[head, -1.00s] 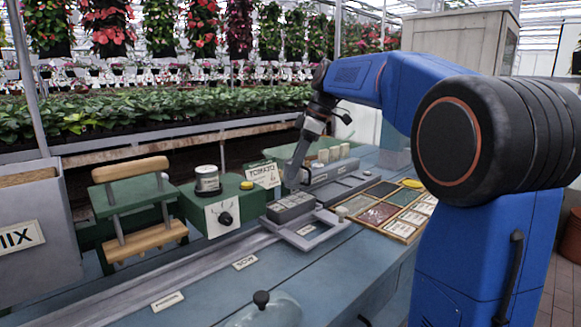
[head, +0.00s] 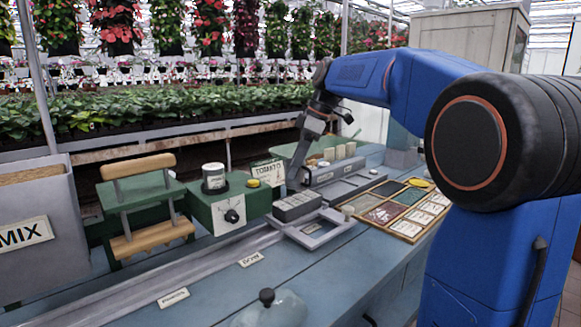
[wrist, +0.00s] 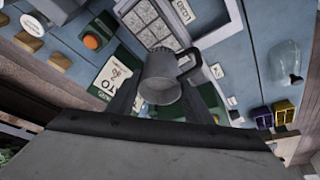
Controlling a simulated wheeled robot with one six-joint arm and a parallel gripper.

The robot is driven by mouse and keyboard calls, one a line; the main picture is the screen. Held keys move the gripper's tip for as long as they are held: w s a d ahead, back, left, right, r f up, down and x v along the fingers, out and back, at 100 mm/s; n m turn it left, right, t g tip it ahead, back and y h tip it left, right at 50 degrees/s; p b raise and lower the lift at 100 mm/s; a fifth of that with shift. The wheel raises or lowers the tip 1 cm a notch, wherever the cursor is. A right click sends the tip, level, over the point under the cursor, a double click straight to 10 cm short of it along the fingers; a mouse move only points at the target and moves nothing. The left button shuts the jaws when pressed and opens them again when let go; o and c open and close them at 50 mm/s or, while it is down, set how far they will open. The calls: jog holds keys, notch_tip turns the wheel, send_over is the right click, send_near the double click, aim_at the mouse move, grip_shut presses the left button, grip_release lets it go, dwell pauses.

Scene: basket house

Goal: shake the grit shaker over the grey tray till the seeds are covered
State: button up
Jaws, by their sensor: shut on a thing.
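The grey tray (head: 298,208), divided into small cells, sits on the blue bench; the cells also show in the wrist view (wrist: 150,27). My gripper (head: 294,186) points down close behind and above the tray's far side. In the wrist view, my gripper (wrist: 165,98) is shut on the grit shaker (wrist: 160,88), a grey cup with a dark handle. The shaker appears tilted, near the tray's cells in that picture.
A light grey frame (head: 322,231) lies in front of the tray. A green box with a dial (head: 232,213) and a tomato packet (head: 268,172) stand left and behind. A divided wooden seed box (head: 385,212) is at right. A glass dome (head: 270,308) stands in front.

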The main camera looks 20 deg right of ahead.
jog(key=s+a, duration=0.2)
jog(key=a, duration=0.3)
jog(key=shift+s+a, duration=0.2)
jog(key=shift+a, duration=0.15)
dwell(2.6)
jog(key=shift+d+r, duration=0.1)
jog(key=shift+w+d+r, duration=0.1)
jog(key=shift+r, duration=2.85)
jog(key=shift+f, duration=0.1)
